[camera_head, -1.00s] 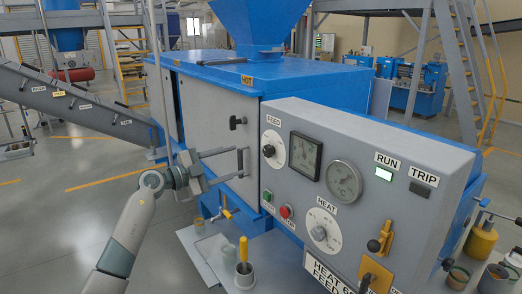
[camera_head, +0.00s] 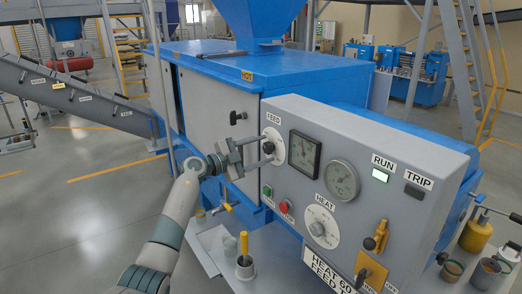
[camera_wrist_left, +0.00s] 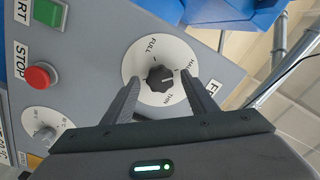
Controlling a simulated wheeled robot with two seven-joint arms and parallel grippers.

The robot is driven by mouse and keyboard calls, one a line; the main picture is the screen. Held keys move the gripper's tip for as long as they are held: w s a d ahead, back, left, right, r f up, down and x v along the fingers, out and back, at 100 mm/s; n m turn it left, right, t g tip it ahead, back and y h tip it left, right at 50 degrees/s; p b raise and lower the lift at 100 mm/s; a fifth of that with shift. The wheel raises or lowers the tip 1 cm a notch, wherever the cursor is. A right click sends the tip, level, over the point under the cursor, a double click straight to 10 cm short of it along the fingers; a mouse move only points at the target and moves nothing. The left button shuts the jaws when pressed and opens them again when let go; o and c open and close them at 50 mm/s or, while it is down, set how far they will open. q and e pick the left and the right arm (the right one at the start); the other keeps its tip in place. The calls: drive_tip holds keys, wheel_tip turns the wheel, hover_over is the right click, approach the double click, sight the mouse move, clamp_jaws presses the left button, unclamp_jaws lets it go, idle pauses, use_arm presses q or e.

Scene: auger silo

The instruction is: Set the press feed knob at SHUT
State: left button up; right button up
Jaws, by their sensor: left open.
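The press feed knob (camera_head: 267,146) is a small black knob on a white round dial, at the upper left of the grey control panel. In the left wrist view the knob (camera_wrist_left: 160,79) sits near the middle of its dial, with FULL, HALF and THIN readable. Its pale mark points towards the HALF and THIN side; the exact setting is unclear. No SHUT mark is readable. My left gripper (camera_head: 268,150) is open, its fingers reaching to the dial. In the left wrist view the fingers (camera_wrist_left: 162,76) stand on either side of the knob, with gaps. My right gripper is out of view.
Below the feed dial are a green button (camera_head: 267,190) and a red STOP button (camera_head: 285,206). Two gauges (camera_head: 304,153) (camera_head: 341,180) and a HEAT dial (camera_head: 321,227) are to the right. A black door handle (camera_head: 238,118) sticks out at the left. A yellow-handled tool (camera_head: 244,243) stands in a cup below.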

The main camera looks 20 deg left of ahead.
use_arm(q)
drive_tip(key=c, duration=0.9)
drive_tip(key=shift+c, duration=0.8)
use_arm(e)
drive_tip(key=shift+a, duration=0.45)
